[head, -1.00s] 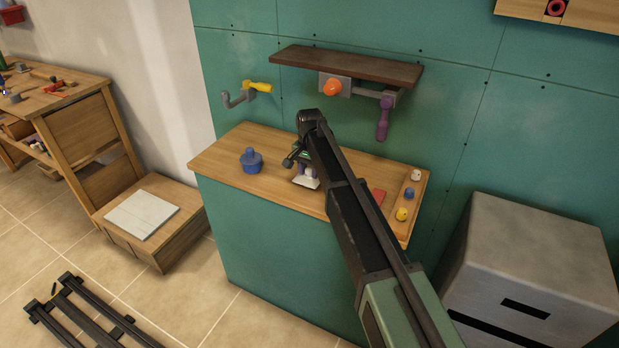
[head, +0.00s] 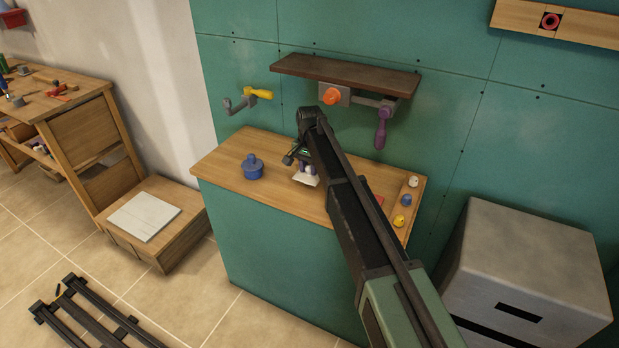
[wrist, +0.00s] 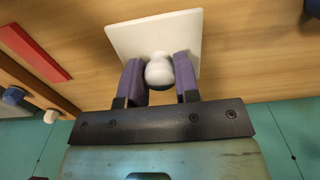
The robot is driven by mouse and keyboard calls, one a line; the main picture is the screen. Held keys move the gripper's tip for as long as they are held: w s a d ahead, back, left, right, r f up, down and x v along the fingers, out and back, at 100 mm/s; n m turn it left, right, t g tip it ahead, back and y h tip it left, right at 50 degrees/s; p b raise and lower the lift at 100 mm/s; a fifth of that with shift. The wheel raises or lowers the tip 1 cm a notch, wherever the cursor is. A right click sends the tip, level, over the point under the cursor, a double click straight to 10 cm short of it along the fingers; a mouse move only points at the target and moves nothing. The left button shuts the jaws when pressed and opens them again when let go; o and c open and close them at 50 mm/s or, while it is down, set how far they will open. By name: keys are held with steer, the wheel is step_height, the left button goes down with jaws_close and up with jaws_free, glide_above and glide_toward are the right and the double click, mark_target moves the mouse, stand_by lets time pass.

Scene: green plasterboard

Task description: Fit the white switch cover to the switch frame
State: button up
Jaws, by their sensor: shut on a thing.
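The white switch cover (wrist: 160,35) is a flat square plate with a round white knob (wrist: 161,72) in the wrist view. My gripper (wrist: 160,80) is shut on this knob, with one purple finger on each side. In the head view the white cover (head: 306,181) shows at the end of my arm, over the wooden counter, and my gripper (head: 304,169) is partly hidden by the arm. I cannot tell whether the plate touches the counter. I cannot make out the switch frame in either view.
The wooden counter (head: 232,165) carries a blue knobbed piece (head: 253,168) on the left. A red flat piece (wrist: 33,51) and several small knobs, one yellow (head: 399,221), are on the right. A dark shelf (head: 345,74) with handles below juts from the green wall above.

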steer(key=shift+r+p, duration=0.7)
steer(key=shift+r, duration=0.45)
